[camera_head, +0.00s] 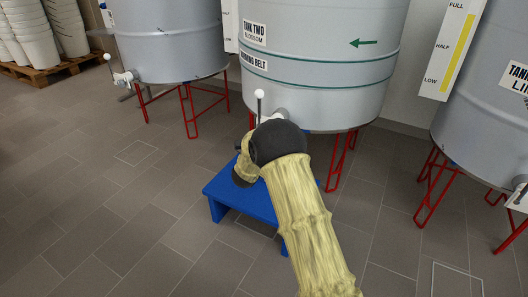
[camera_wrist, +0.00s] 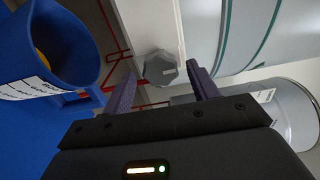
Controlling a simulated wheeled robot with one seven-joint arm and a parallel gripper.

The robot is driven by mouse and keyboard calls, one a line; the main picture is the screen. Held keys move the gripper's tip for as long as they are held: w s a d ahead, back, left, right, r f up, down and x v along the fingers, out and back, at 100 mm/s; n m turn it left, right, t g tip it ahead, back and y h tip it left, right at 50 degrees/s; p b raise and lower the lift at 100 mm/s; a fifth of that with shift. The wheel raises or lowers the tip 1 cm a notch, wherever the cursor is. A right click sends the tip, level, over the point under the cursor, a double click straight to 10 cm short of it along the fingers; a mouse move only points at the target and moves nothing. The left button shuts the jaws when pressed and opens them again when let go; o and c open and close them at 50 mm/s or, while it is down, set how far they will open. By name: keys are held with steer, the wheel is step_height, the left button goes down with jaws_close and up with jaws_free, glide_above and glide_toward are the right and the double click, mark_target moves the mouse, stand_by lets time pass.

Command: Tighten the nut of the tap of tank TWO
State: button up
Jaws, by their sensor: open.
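Tank TWO (camera_head: 315,85), a grey tank with a white "TANK TWO BLOSSOM" label, stands on red legs at the centre of the head view. Its tap shows only as a lever with a white ball (camera_head: 259,94); my arm covers the rest. In the wrist view, a grey faceted piece (camera_wrist: 160,68), which looks like the nut, appears between and beyond my fingertips. My gripper (camera_wrist: 160,72) is open, with purple fingers on either side of that piece in the picture. I see no clear contact. The head view hides my gripper behind the arm.
A blue stool (camera_head: 226,204) stands below the tap. A blue container (camera_wrist: 66,45) with a white label and something yellow inside is close on the wrist view's left. Neighbouring tanks stand left (camera_head: 165,40) and right (camera_head: 495,110).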

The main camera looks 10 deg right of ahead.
steer(key=p+v, duration=0.7)
steer(key=v, duration=0.9)
steer(key=shift+s+a, duration=0.2)
steer(key=shift+s, duration=0.1)
steer(key=shift+r, duration=0.15)
